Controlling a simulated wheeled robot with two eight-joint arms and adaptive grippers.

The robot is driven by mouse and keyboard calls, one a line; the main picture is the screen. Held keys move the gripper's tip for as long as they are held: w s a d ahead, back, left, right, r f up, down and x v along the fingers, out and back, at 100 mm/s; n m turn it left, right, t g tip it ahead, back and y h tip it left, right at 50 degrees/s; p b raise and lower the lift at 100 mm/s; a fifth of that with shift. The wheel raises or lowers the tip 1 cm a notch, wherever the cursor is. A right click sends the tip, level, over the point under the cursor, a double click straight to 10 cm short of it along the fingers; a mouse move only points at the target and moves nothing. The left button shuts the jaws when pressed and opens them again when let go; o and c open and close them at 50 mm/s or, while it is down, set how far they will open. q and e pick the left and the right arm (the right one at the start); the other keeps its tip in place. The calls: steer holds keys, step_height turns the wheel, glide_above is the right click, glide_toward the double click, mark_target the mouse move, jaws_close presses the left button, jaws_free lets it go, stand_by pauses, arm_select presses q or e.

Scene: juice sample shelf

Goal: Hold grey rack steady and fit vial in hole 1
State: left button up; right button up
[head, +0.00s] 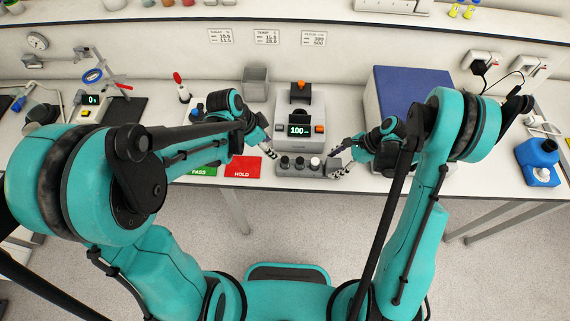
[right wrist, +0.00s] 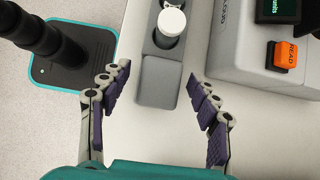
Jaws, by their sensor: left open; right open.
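The grey rack (head: 300,173) stands at the front of the bench, before the white meter. A white-capped vial (head: 315,162) stands upright at the rack's right end; it also shows in the right wrist view (right wrist: 172,22). Dark round openings or caps show to its left, too small to tell which. My right gripper (right wrist: 160,85) is open, its fingers on either side of the rack's bare end (right wrist: 160,80), apart from it. My left gripper (head: 269,150) is open, left of the rack and beside the meter; I see nothing between its fingers.
The meter (head: 300,106) reads 100 and has an orange READ button (right wrist: 286,54). A red HOLD mat (head: 242,167) and green PASS mat (head: 203,170) lie left. A blue-topped box (head: 410,88) stands right. The bench's front edge is close to the rack.

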steer(key=v, duration=1.2)
arm_select(q)
steer(key=s+a+f+n+t+y+b, duration=0.4)
steer(key=s+a+n+b, duration=0.6)
steer(key=b, duration=0.7)
steer(key=shift+s+a+f+n+t, duration=0.15)
steer(key=shift+s+f+n+t, duration=0.35)
steer(key=shift+s+f+n, duration=0.55)
arm_select(e)
steer(key=s+a+f+n+t+h, duration=0.1)
steer(key=s+n+t+h, duration=0.2)
steer(key=s+n, duration=0.4)
steer(key=s+a+f+n+t+h, duration=0.1)
steer(key=s+a+n+t+h, duration=0.1)
steer(key=s+n, duration=0.5)
steer(key=n+t+h, duration=0.1)
steer(key=n+t, duration=0.1)
steer(key=n, duration=0.2)
steer(key=shift+s+f+h, duration=0.3)
steer(key=shift+s+h, duration=0.05)
steer(key=shift+h, duration=0.05)
